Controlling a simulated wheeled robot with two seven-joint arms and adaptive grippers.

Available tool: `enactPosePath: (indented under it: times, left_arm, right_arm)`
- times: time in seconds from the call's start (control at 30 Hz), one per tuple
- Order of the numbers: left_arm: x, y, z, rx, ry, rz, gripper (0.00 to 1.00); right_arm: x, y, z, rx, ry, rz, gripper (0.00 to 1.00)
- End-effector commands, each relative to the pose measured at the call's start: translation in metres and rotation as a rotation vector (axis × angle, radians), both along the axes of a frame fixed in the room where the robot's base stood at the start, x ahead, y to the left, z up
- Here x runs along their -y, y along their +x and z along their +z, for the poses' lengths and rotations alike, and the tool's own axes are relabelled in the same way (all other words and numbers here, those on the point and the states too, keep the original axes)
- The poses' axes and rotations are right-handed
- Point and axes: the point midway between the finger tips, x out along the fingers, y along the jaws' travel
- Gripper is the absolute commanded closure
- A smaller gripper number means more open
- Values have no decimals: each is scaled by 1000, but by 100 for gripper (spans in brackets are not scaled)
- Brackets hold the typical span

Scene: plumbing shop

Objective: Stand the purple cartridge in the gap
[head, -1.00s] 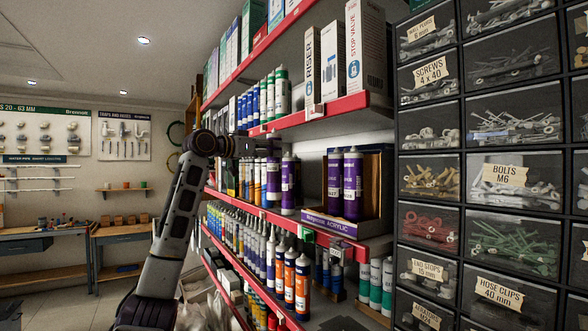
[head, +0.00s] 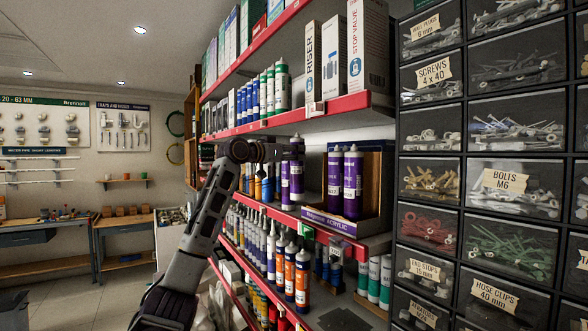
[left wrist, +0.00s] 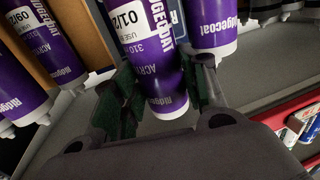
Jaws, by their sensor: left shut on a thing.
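My left gripper (head: 284,154) is shut on a purple cartridge (head: 297,172) at the middle shelf. In the left wrist view my gripper (left wrist: 165,95) has its green-lined fingers on either side of this cartridge (left wrist: 150,55), which looks close to upright. Whether its base touches the shelf is unclear. Another purple cartridge (left wrist: 212,28) is just right of it in that view. Two more purple cartridges stand in an open display box (head: 340,223) to the right in the head view. The exact gap is hard to make out. My right gripper is out of view.
The red-edged shelf above (head: 335,106) carries boxes and tubes over the gripper. Tubes and orange cartridges (head: 303,280) fill the shelf below. A dark drawer cabinet (head: 463,150) stands at the right.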

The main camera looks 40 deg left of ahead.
Motion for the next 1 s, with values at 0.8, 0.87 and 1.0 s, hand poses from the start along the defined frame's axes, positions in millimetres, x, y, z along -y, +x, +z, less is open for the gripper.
enactPosePath:
  times: [0.8, 0.87, 1.0]
  left_arm:
    - [0, -1, -15, 5, 0, 0, 100]
    - [0, -1, -17, 4, 1, 0, 100]
    - [0, -1, -25, 3, 0, 0, 100]
  right_arm:
    - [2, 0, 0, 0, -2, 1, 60]
    - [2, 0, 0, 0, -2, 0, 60]
    - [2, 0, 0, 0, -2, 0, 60]
